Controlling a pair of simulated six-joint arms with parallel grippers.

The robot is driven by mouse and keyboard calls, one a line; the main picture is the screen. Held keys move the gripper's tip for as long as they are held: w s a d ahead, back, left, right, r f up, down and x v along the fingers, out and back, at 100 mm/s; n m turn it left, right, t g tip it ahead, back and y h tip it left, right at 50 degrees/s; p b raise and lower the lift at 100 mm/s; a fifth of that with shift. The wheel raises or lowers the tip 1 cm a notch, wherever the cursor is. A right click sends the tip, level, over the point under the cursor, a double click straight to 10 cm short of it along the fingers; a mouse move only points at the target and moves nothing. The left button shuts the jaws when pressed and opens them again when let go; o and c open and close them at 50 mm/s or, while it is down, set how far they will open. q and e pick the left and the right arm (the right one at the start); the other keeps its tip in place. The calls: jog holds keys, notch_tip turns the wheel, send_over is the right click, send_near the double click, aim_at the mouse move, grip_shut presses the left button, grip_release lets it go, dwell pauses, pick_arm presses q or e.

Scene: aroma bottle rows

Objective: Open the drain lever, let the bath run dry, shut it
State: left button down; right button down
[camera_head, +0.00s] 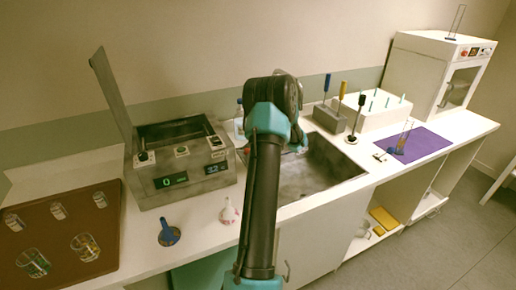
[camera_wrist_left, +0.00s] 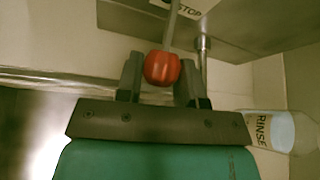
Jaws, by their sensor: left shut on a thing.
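The grey bath (camera_head: 205,182) stands on the counter at left with its lid (camera_head: 112,92) raised. Its front has a green and a blue display. Its water level cannot be made out. In the left wrist view a round red knob (camera_wrist_left: 162,68), apparently the drain lever's, sits on a thin grey rod (camera_wrist_left: 172,25). My left gripper (camera_wrist_left: 160,77) is shut on this knob, a dark finger on each side. In the head view my left arm covers most of the gripper, beside the bath's right side. My right gripper is not in view.
A bottle marked RINSE (camera_wrist_left: 270,130) stands close to the right of my left gripper. A sink (camera_head: 310,172) lies right of my arm. A brown tray (camera_head: 70,215) holds several glasses.

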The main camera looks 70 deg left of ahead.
pick_arm(q)
jog(key=shift+s+d+f, duration=0.15)
jog(key=shift+s+f, duration=0.1)
jog(key=shift+f, duration=0.45)
jog(key=c, duration=0.8)
grip_release()
jog(key=shift+r, duration=0.1)
jog(key=v, duration=1.2)
